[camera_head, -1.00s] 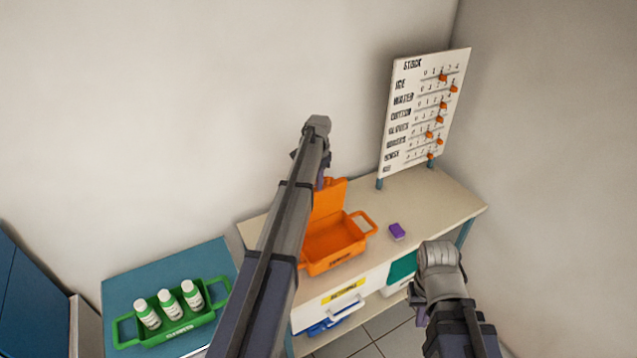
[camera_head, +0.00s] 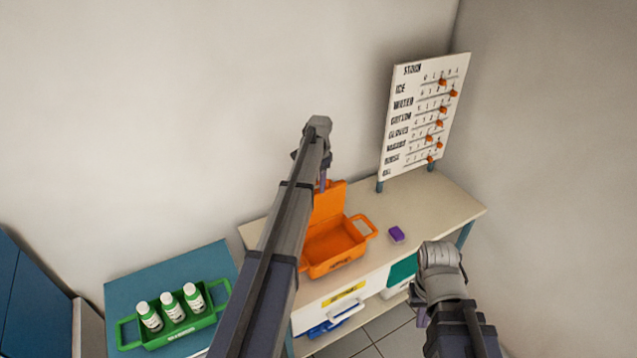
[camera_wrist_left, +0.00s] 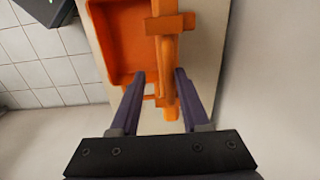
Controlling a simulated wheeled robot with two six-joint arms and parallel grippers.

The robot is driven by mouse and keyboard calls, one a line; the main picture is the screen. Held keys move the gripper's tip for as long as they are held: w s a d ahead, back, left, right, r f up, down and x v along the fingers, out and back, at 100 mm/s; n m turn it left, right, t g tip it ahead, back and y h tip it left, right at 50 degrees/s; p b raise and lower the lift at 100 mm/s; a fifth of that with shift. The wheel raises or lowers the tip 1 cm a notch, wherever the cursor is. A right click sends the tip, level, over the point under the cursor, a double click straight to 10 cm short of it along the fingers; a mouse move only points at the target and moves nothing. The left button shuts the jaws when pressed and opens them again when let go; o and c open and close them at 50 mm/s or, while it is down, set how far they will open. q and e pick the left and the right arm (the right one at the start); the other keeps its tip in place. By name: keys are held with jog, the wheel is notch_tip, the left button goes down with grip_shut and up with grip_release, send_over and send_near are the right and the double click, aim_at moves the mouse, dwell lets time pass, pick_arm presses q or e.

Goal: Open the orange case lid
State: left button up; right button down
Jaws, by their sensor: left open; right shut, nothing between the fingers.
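The orange case (camera_head: 335,243) sits on the cream-topped bench with its lid (camera_head: 329,203) standing up at the back and its inside showing. In the left wrist view the case's tray (camera_wrist_left: 122,45) shows beside the raised lid (camera_wrist_left: 166,50), which is seen nearly edge-on. My left gripper (camera_wrist_left: 160,75) is open, with its fingers on either side of the lid's lower part in that view. I cannot tell whether they touch it. In the head view my left arm hides part of the case's left side. My right gripper (camera_head: 438,256) is over the bench's front right; its fingertips are hidden.
A stock board (camera_head: 424,120) with orange sliders stands at the back right. A green carrier (camera_head: 183,334) with three white bottles is on a teal surface (camera_head: 170,272) at left. The bench's right end is clear.

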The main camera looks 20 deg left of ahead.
pick_arm(q)
notch_tip(320, 180, up, 6)
jog(key=p, duration=0.5)
